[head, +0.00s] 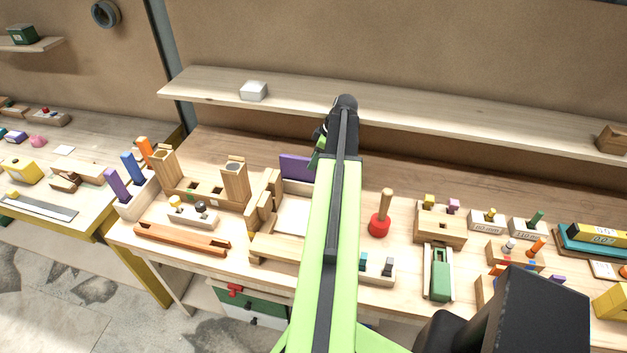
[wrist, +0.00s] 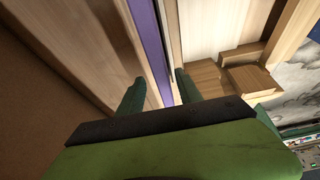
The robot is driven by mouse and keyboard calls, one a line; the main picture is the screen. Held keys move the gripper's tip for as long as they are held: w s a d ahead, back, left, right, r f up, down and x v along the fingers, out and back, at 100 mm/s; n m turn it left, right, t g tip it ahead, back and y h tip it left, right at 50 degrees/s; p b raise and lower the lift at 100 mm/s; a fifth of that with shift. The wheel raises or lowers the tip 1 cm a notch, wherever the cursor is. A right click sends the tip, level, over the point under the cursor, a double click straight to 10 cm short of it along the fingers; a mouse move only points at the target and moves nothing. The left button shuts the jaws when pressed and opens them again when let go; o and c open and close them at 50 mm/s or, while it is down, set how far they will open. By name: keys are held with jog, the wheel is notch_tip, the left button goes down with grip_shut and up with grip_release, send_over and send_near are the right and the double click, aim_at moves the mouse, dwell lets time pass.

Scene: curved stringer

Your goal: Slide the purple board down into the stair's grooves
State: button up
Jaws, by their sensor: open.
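The purple board (head: 296,167) stands upright at the back of the wooden stair (head: 262,222) in the head view, its right part hidden behind my arm. In the wrist view the board (wrist: 148,38) shows as a narrow purple strip running between my fingers, and the stair's steps (wrist: 247,78) are to its right. My gripper (wrist: 158,86) is open, one finger on each side of the board; I cannot tell whether either touches it. How deep the board sits in the grooves is hidden. In the head view my arm mostly covers my gripper.
A rack (head: 138,198) with purple, blue and orange pieces stands left, beside a wooden two-post stand (head: 235,182). A red-based plunger-like tool (head: 380,222) stands right of my arm. A shelf (head: 430,118) runs along the wall behind the bench.

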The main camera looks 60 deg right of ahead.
aim_at(313, 173)
jog(key=b+x, duration=0.5)
jog(key=shift+s+a+f, duration=0.15)
jog(key=shift+s, duration=0.05)
jog(key=shift+c, duration=0.3)
grip_shut()
dwell(0.9)
